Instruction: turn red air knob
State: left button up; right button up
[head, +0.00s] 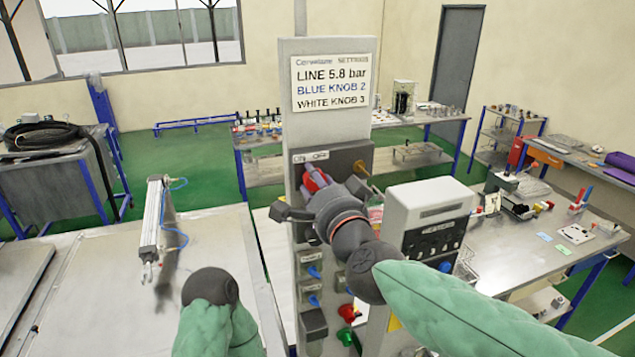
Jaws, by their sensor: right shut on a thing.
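The red air knob (313,184) sits high on the grey upright panel, just below an ON/OFF label (311,157). My right gripper (318,187) reaches up to it from the lower right and is shut on it. The gripper's fingers and body hide part of the knob, so its exact turn position cannot be read. My left arm shows at the bottom left with a dark rounded joint at its end; the left gripper's fingers are not visible.
A sign (333,82) above reads LINE 5.8 bar, BLUE KNOB 2, WHITE KNOB 3. Below are blue knobs (313,272), a red button (347,312) and a green button (345,338). A grey box (428,207) stands close right. A cylinder (152,222) is on the left table.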

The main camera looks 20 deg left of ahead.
jog(key=o, duration=1.1)
jog(key=shift+s+a, duration=0.1)
jog(key=shift+o, duration=0.2)
jog(key=v, duration=1.2)
jog(key=shift+f, duration=0.1)
